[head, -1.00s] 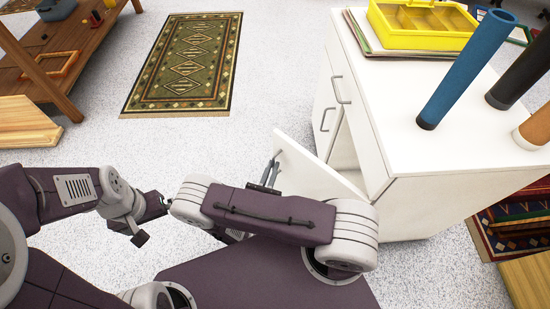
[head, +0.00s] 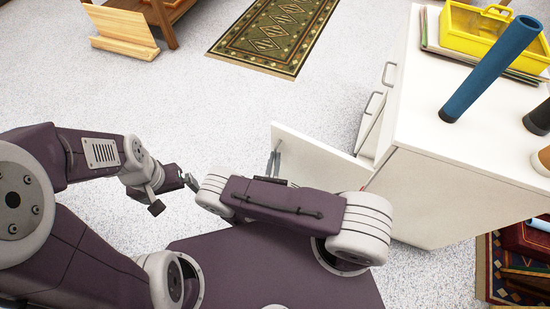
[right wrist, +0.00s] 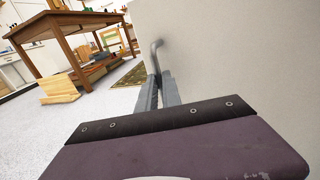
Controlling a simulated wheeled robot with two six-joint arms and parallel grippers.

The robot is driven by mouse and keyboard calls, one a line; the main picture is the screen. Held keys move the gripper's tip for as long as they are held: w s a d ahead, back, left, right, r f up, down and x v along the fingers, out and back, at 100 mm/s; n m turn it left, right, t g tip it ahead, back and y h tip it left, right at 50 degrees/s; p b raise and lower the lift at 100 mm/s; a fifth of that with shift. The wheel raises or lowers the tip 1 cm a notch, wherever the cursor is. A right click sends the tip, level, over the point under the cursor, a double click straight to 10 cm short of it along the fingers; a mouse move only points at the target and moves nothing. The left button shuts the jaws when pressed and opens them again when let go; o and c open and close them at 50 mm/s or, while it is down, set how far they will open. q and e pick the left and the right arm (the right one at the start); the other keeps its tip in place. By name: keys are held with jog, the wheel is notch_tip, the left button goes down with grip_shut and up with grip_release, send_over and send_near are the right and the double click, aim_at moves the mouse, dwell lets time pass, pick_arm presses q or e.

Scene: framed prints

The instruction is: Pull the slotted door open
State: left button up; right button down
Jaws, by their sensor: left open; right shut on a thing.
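The white door (head: 322,150) of the white cabinet stands swung out from the cabinet front, with a gap behind it. I cannot make out a slot in it. My right gripper (head: 275,163) is shut on the door's grey bar handle, at the door's free edge. In the right wrist view the gripper's fingers (right wrist: 158,92) close around the handle (right wrist: 155,50), and the door's pale face (right wrist: 240,55) fills the right side. My left gripper (head: 188,182) is open and empty, left of my right arm and apart from the door. My right forearm hides the door's lower part.
The cabinet (head: 430,190) carries a yellow box (head: 475,37), a blue tube (head: 490,70) and other tubes. Two more handles (head: 388,74) show on its front. A patterned rug (head: 275,35) and a wooden table (right wrist: 75,28) lie beyond. Speckled floor is clear left of the door.

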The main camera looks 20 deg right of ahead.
pick_arm(q)
jog(key=shift+s+a, duration=0.15)
jog(key=shift+s, duration=0.15)
pick_arm(e)
jog(key=shift+s+d+f, duration=0.1)
jog(key=shift+s+d, duration=0.05)
jog(key=shift+s, duration=0.25)
jog(key=c, duration=1.5)
grip_release()
jog(key=shift+d, duration=0.1)
jog(key=shift+c, duration=0.2)
